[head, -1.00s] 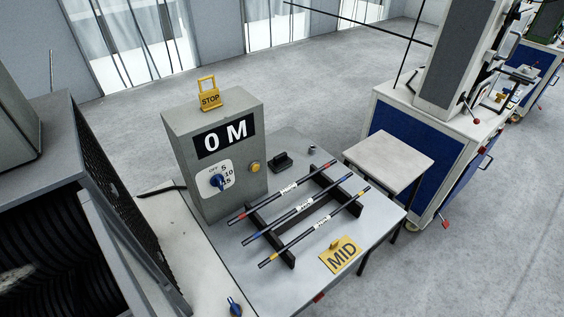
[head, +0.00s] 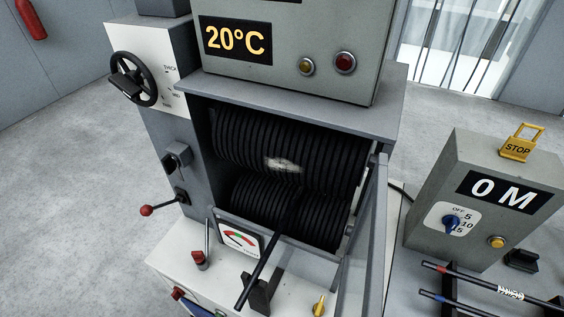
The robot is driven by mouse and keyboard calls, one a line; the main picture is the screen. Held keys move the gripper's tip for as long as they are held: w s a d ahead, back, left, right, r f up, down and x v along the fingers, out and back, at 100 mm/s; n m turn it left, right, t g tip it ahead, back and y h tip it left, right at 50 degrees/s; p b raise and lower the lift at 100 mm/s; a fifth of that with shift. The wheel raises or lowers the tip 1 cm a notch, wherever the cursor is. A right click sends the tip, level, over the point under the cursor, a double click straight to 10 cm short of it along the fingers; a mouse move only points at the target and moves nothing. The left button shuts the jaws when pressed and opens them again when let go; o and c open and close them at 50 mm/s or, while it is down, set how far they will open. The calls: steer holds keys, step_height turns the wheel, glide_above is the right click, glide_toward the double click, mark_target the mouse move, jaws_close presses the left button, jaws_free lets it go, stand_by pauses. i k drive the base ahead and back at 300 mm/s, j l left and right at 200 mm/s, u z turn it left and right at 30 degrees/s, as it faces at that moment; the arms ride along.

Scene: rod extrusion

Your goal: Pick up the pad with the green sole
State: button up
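I see no pad that clearly shows a green sole. A small black block (head: 522,260) lies on the grey table at the right edge, just right of the metre box. Its underside is hidden, so I cannot tell the colour of its sole. My gripper is not in view.
A machine with ribbed black rollers (head: 290,145) and a 20°C display (head: 236,40) fills the middle. A pale worn patch (head: 284,164) shows on the upper roller. A handwheel (head: 133,79), red-knobbed levers, and a metre box (head: 490,200) with a yellow STOP tag (head: 518,147) stand around it.

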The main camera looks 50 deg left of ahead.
mark_target(521, 259)
steer(key=i+l, duration=0.15)
steer(key=l, duration=0.2)
steer(key=i+l, duration=0.15)
steer(key=l, duration=0.15)
steer(key=i+l+u, duration=0.1)
steer(key=l, duration=0.25)
steer(key=i+l, duration=0.2)
steer(key=l, duration=0.15)
steer(key=i+l, duration=0.15)
steer(key=l, duration=0.2)
steer(key=i+l+u, duration=0.1)
steer(key=l, duration=0.25)
steer(key=i+l, duration=0.2)
steer(key=l, duration=0.15)
steer(key=l+u, duration=0.15)
steer(key=u, duration=1.4)
steer(key=i, duration=1.05)
